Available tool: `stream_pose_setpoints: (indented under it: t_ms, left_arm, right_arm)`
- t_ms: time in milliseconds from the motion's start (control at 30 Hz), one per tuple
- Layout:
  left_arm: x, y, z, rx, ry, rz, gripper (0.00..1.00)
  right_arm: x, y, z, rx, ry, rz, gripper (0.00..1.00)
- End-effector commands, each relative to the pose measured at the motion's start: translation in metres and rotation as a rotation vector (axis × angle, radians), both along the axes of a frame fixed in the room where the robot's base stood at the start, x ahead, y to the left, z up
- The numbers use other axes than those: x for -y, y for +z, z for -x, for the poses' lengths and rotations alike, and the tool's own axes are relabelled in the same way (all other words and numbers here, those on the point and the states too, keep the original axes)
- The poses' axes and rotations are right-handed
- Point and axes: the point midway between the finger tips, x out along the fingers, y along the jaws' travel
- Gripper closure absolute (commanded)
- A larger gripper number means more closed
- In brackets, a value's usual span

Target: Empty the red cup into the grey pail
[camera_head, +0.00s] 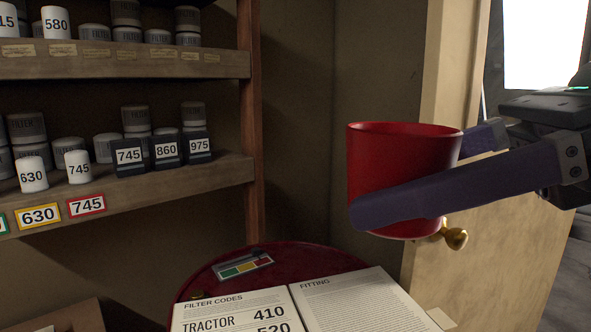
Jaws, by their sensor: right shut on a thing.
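The red cup (385,155) is upright in the head view, right of centre, held in the air. My right gripper (405,175) comes in from the right and is shut on the cup, one long dark finger across its near side and the other behind it. The inside of the cup is mostly hidden by its rim, so I cannot tell what it holds. The grey pail is not in view. My left gripper is not in view.
A red drum top (213,275) below bears an open book (345,300) and a small coloured strip (243,265). Shelves (120,190) with filters and number labels stand at left. A wooden door (500,240) with a brass knob (455,238) is behind the cup.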

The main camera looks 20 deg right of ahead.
Motion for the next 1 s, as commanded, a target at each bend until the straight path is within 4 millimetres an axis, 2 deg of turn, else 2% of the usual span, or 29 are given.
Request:
stream_pose_setpoints:
  t_ms: [33, 267, 567, 867, 1000]
  left_arm:
    - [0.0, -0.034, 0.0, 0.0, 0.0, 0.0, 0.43]
    - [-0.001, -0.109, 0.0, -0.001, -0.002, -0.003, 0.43]
    - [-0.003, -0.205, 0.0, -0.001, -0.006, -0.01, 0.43]
    - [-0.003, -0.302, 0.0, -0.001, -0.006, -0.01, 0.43]
    - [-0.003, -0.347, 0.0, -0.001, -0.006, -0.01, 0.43]
  right_arm:
    - [-0.001, -0.035, -0.002, 0.0, -0.003, 0.0, 0.85]
    - [-0.01, -0.118, -0.011, -0.001, -0.017, 0.001, 0.85]
    - [-0.024, -0.236, -0.023, 0.0, -0.04, 0.001, 0.85]
    - [-0.044, -0.365, -0.03, -0.003, -0.062, 0.0, 0.85]
    - [-0.055, -0.429, -0.03, -0.003, -0.07, 0.0, 0.85]
